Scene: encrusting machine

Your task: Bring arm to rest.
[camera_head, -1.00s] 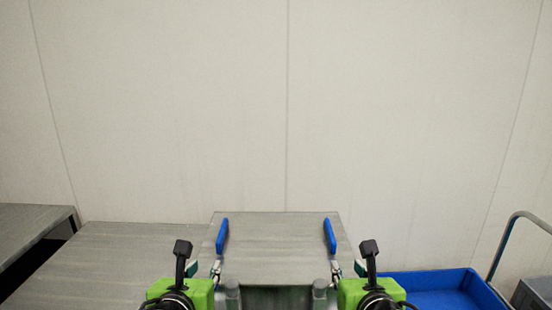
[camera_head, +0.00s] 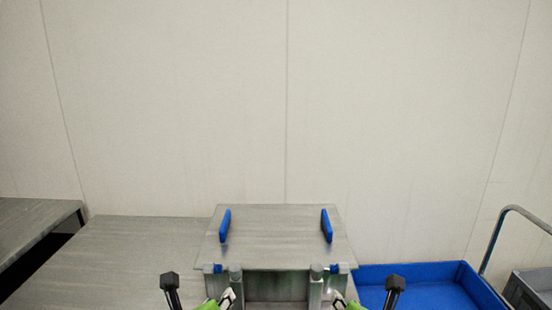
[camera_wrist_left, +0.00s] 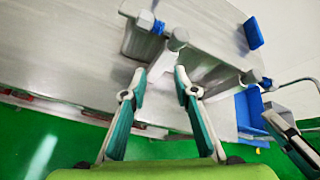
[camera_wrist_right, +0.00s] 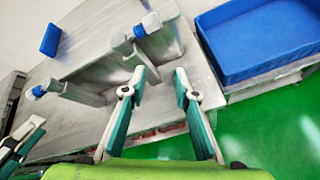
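My left gripper shows at the bottom edge of the head view, left of centre, with its fingertip (camera_head: 227,297) near the front of the metal machine. In the left wrist view its fingers (camera_wrist_left: 160,76) are spread, with nothing between them. My right gripper's fingertip (camera_head: 339,299) shows at the bottom edge, right of centre. In the right wrist view its fingers (camera_wrist_right: 160,74) are also apart and empty. Both grippers are in front of the machine's flat metal top plate (camera_head: 275,235), clear of its two blue handles (camera_head: 225,226) (camera_head: 326,226).
Posts with blue-ended fittings (camera_head: 236,282) stand at the machine's front, close to both grippers. A grey table (camera_head: 130,255) lies to the left. A blue bin (camera_head: 425,294) stands at the right, beside a curved metal rail (camera_head: 492,245). A pale wall (camera_head: 280,110) is behind.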

